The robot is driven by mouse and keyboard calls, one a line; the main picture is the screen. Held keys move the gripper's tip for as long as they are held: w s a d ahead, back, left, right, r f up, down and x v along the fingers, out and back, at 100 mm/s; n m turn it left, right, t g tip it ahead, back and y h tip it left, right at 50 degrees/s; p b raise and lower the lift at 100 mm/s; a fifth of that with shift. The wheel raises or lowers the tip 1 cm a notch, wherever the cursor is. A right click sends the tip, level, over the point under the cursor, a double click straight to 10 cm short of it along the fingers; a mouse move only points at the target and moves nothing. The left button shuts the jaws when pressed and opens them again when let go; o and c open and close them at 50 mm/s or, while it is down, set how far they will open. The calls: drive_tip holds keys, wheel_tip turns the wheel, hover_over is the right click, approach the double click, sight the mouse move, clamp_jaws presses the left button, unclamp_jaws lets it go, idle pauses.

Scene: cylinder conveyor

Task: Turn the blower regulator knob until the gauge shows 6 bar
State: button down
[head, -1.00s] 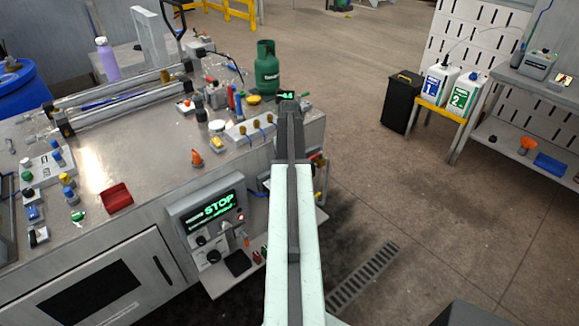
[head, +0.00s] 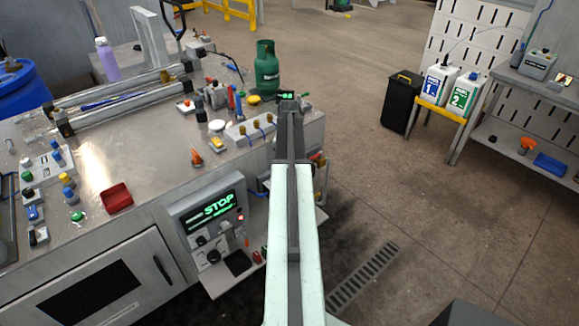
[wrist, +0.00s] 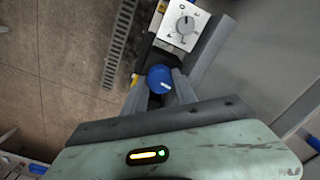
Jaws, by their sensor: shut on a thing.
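A round blue knob (wrist: 160,79) with a small white mark sits between the fingers of my gripper (wrist: 161,90) in the wrist view. The gripper is shut on the knob, one finger on each side. Just beyond it, a white plate (wrist: 183,29) carries a grey round dial with a pointer line and small marks. I cannot read a bar value on it. In the head view my arm hides the gripper and the knob.
A steel bench (head: 130,150) with several fittings and a red tray (head: 116,197) lies left of my arm. A green gas bottle (head: 266,68) stands beyond the arm. Open floor lies right, with a drain grate (head: 362,277).

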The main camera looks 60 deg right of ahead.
drive_tip(key=c, duration=1)
unclamp_jaws()
wheel_tip(320, 180, up, 8)
drive_tip(key=p, duration=0.8)
drive_tip(key=shift+f, duration=0.1)
